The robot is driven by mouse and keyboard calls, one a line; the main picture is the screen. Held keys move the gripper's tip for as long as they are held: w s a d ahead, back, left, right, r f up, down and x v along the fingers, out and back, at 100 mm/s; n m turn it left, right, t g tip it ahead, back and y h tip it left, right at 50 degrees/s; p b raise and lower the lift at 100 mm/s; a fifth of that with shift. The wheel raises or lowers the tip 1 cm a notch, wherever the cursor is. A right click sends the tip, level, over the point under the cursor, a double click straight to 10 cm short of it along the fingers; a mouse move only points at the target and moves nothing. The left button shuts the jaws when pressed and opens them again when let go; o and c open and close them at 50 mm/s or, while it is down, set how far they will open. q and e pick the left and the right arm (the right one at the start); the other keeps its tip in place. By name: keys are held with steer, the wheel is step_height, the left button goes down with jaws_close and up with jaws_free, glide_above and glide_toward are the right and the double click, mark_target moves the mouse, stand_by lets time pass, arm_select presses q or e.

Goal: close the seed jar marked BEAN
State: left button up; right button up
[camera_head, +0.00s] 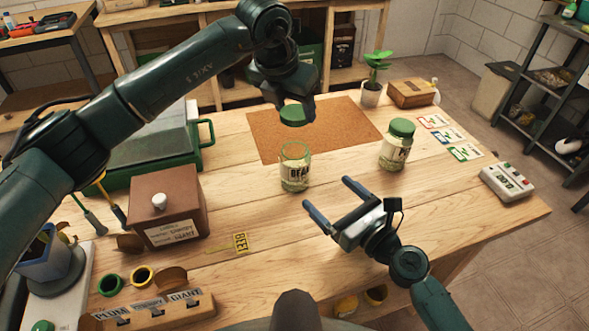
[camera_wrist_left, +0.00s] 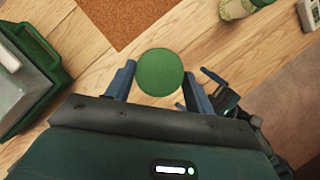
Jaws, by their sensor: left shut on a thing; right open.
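The glass seed jar marked BEAN (camera_head: 295,172) stands upright and open-topped on the wooden table, in front of the brown mat. My left gripper (camera_head: 293,108) is shut on a round green lid (camera_head: 292,116) and holds it above the jar's mouth, with a gap between them. In the left wrist view the lid (camera_wrist_left: 160,72) sits between the blue fingers of my left gripper (camera_wrist_left: 160,80) and hides the jar beneath. My right gripper (camera_head: 328,203) is open and empty, low over the table, in front and to the right of the jar.
A second jar with a green lid (camera_head: 397,144) stands to the right. The brown mat (camera_head: 345,125) is bare. A brown box (camera_head: 170,203) stands left, a grey device (camera_head: 506,182) right, and a potted plant (camera_head: 371,92) behind. A yellow BEET label (camera_head: 240,242) lies in front.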

mark_target(305, 172)
steer(key=x, duration=1.2)
steer(key=shift+c, duration=0.6)
steer(key=c, duration=1.3)
arm_select(q)
steer(key=shift+f, duration=2.5)
arm_select(e)
steer(key=shift+c, duration=0.3)
